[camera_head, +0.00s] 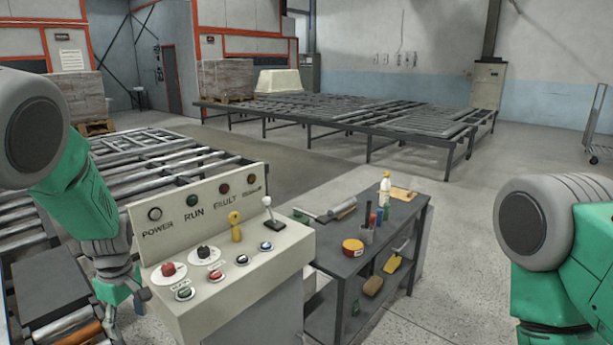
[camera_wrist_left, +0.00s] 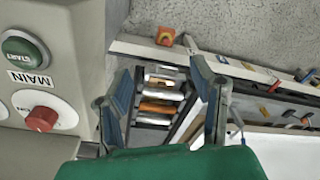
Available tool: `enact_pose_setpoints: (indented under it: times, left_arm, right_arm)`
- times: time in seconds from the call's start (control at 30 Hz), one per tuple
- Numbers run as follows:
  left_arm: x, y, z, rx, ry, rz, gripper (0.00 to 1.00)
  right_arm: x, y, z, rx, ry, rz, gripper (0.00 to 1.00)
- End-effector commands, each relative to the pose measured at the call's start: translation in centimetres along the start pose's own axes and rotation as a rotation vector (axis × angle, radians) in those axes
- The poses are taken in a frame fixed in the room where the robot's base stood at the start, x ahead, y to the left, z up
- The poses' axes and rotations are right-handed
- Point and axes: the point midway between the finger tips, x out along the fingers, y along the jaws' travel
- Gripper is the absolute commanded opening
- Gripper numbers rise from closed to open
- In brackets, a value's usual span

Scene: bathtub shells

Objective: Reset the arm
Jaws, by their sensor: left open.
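My left arm comes in from the left in the head view. My left gripper (camera_head: 125,297) hangs beside the left edge of the control console (camera_head: 245,262), and part of it is hidden there. In the left wrist view the two fingers of my left gripper (camera_wrist_left: 162,78) are spread apart with nothing between them. A conveyor with rollers (camera_wrist_left: 160,95) shows beyond the gap. My right arm (camera_head: 560,240) is at the right of the head view; its gripper is outside the picture.
The console carries buttons, a yellow key-like knob (camera_head: 235,226) and a joystick (camera_head: 270,212). A green START button (camera_wrist_left: 24,47) and red knob (camera_wrist_left: 42,119) are close left of the fingers. A dark tool table (camera_head: 350,280) stands right of the console.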

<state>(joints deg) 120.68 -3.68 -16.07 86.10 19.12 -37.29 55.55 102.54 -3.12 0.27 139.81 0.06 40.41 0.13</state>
Motion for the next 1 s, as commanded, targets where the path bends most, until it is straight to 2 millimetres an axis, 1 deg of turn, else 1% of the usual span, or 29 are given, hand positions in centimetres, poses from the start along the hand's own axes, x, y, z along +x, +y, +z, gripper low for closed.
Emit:
enact_pose_setpoints:
  times: [0.03, 0.17, 0.27, 0.3, 0.37, 0.4, 0.47, 0.5, 0.6, 0.7, 0.8, 0.9, 1.0]
  left_arm:
    - [2.0, -1.1, 0.4, 0.035, 0.006, -0.011, 0.51]
    - [7.1, -4.2, 1.7, 0.171, 0.033, -0.026, 0.51]
    - [12.2, -8.0, 3.5, 0.330, 0.051, -0.043, 0.51]
    - [14.4, -9.9, 4.5, 0.410, 0.057, -0.048, 0.51]
    - [17.5, -13.1, 6.2, 0.544, 0.062, -0.052, 0.51]
    - [19.3, -15.2, 7.5, 0.639, 0.063, -0.051, 0.51]
    - [21.5, -18.6, 9.7, 0.783, 0.058, -0.044, 0.51]
    - [22.7, -20.8, 11.1, 0.878, 0.053, -0.035, 0.51]
    - [24.4, -25.5, 14.6, 1.092, 0.034, 0.002, 0.51]
    - [24.8, -28.8, 17.2, 1.248, 0.017, 0.046, 0.51]
    - [24.6, -30.5, 18.8, 1.338, 0.008, 0.079, 0.51]
    - [24.3, -31.2, 19.4, 1.377, 0.006, 0.097, 0.51]
    - [24.2, -31.2, 19.5, 1.384, 0.008, 0.100, 0.51]
  right_arm:
    - [0.6, 0.0, 0.1, 0.000, -0.001, 0.000, 0.40]
    - [1.7, 0.0, 0.1, 0.000, -0.001, 0.000, 0.40]
    - [3.0, 0.0, 0.2, 0.000, -0.001, 0.000, 0.40]
    - [3.7, 0.0, 0.3, 0.000, -0.001, 0.000, 0.40]
    - [4.7, 0.0, 0.3, 0.000, -0.001, 0.000, 0.40]
    - [5.3, 0.0, 0.3, 0.000, -0.001, 0.000, 0.40]
    - [6.3, -0.1, 0.4, 0.000, -0.001, 0.000, 0.40]
    - [6.9, -0.1, 0.4, 0.000, -0.001, 0.000, 0.40]
    - [8.3, -0.1, 0.5, 0.000, -0.002, 0.000, 0.40]
    - [9.1, -0.1, 0.6, 0.000, -0.002, 0.000, 0.40]
    - [9.5, -0.1, 0.6, 0.000, -0.001, 0.000, 0.40]
    - [9.6, -0.1, 0.6, 0.000, -0.001, 0.000, 0.40]
    - [9.5, -0.1, 0.6, 0.000, -0.001, 0.000, 0.40]
